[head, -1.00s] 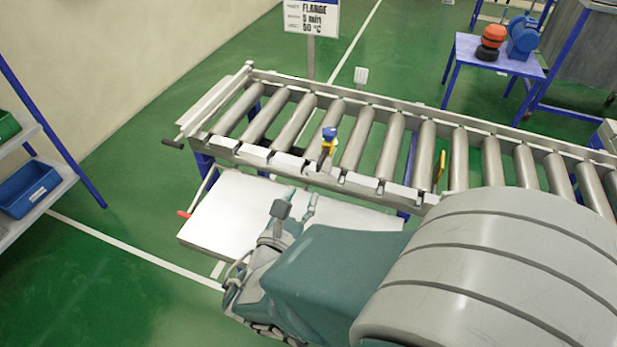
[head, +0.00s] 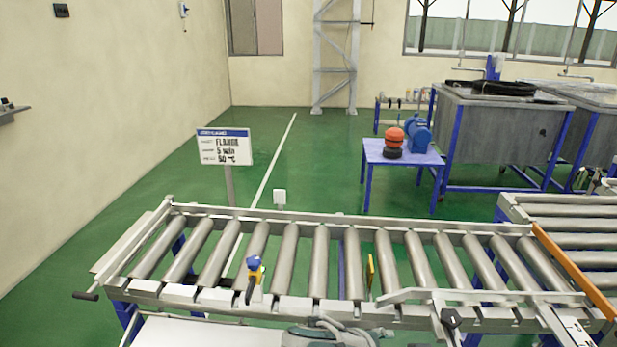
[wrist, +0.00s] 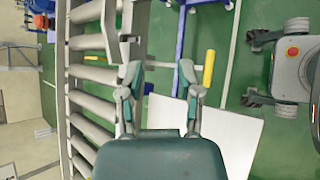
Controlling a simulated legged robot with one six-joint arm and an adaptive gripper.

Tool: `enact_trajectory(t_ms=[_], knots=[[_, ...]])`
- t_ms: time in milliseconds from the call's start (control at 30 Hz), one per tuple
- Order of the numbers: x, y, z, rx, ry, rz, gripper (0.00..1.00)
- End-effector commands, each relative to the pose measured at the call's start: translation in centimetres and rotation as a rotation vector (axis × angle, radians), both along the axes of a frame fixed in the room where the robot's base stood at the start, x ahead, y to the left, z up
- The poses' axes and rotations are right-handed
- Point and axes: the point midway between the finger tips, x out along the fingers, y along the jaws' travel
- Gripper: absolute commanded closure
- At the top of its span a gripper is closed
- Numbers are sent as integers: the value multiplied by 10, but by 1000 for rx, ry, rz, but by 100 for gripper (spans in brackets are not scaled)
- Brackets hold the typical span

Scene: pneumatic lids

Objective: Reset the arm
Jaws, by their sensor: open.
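My gripper (wrist: 160,85) shows in the wrist view with its two grey-green fingers spread apart and nothing between them. It hangs over the floor beside the roller conveyor (wrist: 88,73), which runs down the left of that view. A white panel (wrist: 232,135) lies beyond and below the right finger. In the head view only a small grey-green part of my arm shows at the bottom edge, in front of the conveyor (head: 320,262). The fingers cannot be made out there.
A blue-and-yellow valve (head: 254,272) sits on the conveyor's near rail. A sign (head: 224,147) stands behind it. A blue table (head: 403,156) holds an orange-and-black part (head: 393,143) and a blue one (head: 418,136). A second conveyor (head: 570,240) is at right. Green floor at left is open.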

Motion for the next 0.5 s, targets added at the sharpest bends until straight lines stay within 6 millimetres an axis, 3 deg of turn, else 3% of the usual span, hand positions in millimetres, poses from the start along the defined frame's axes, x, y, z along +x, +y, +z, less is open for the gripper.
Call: enact_trajectory(t_ms=[33,200,500], knots=[[-11,-15,1,111,-21,-114,54],[-44,-37,2,508,-116,-475,54],[-70,-35,32,1141,-391,-960,54]])
